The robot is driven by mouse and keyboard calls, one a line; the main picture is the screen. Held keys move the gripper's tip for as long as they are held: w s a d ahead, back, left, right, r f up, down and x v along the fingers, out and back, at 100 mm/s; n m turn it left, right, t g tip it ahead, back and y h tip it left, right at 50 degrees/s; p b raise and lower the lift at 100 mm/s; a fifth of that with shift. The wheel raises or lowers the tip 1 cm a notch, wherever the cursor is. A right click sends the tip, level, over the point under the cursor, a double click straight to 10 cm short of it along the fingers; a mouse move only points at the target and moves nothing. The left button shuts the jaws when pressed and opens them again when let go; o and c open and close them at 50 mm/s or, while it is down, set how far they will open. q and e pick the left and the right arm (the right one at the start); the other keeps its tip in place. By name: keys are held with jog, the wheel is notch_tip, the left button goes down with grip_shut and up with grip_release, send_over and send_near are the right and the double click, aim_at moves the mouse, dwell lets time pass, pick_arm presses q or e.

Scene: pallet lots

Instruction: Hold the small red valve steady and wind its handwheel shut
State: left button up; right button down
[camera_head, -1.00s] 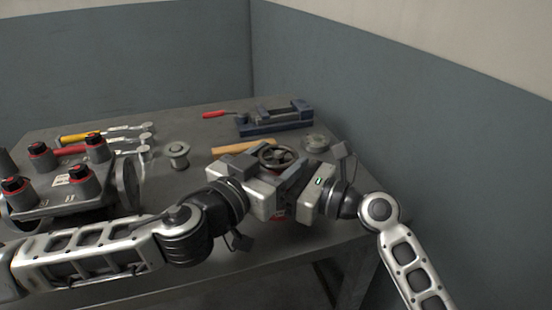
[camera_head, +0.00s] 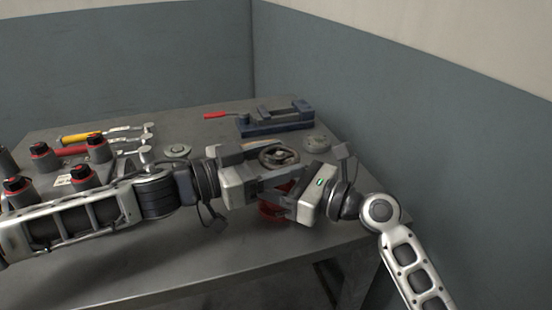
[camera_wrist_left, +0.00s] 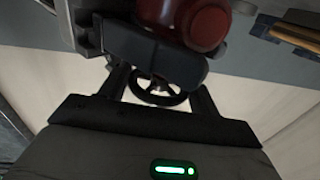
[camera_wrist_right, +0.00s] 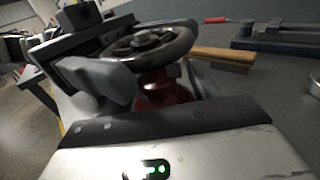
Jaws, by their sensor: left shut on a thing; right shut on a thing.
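The small red valve (camera_head: 272,207) is near the table's right front, mostly hidden by my grippers. Its dark round handwheel (camera_head: 279,155) is on top. My left gripper (camera_head: 282,161) comes in from the left and is shut on the handwheel; in the left wrist view the wheel (camera_wrist_left: 157,91) shows between its fingers. My right gripper (camera_head: 284,190) is lower and shut on the valve's body; in the right wrist view the red body (camera_wrist_right: 163,88) is between its fingers, below the wheel (camera_wrist_right: 150,48).
The table front (camera_head: 200,255) is clear.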

pick_arm(q)
jog(key=shift+f+m+g, duration=0.15)
jog(key=shift+m+g, duration=0.15)
jog(key=shift+g, duration=0.1)
jog(key=o, duration=1)
jog(key=shift+a, duration=0.1)
jog(key=v, duration=0.7)
jog(key=shift+s+a, duration=0.15)
